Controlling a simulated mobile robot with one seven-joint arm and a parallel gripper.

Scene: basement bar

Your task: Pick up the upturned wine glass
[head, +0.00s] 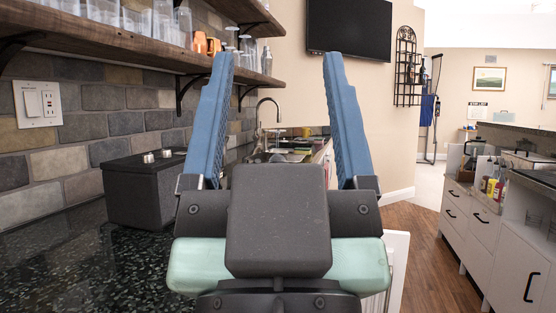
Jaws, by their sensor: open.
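My gripper (278,58) fills the middle of the head view. Its two blue fingers point up and stand wide apart, with nothing between them. Small clear stemmed glasses (231,37) stand on the lower wall shelf, just left of and behind the left fingertip. They look upturned, with the foot at the top, but they are small and partly hidden by the finger. I cannot tell exactly how many there are.
The lower wooden shelf (120,46) also holds clear tumblers (163,20), orange cups (201,43) and a metal shaker (266,60). A dark box (150,190) stands on the black speckled counter (70,265). A faucet (259,115) rises behind. Wooden floor (435,255) is clear at right.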

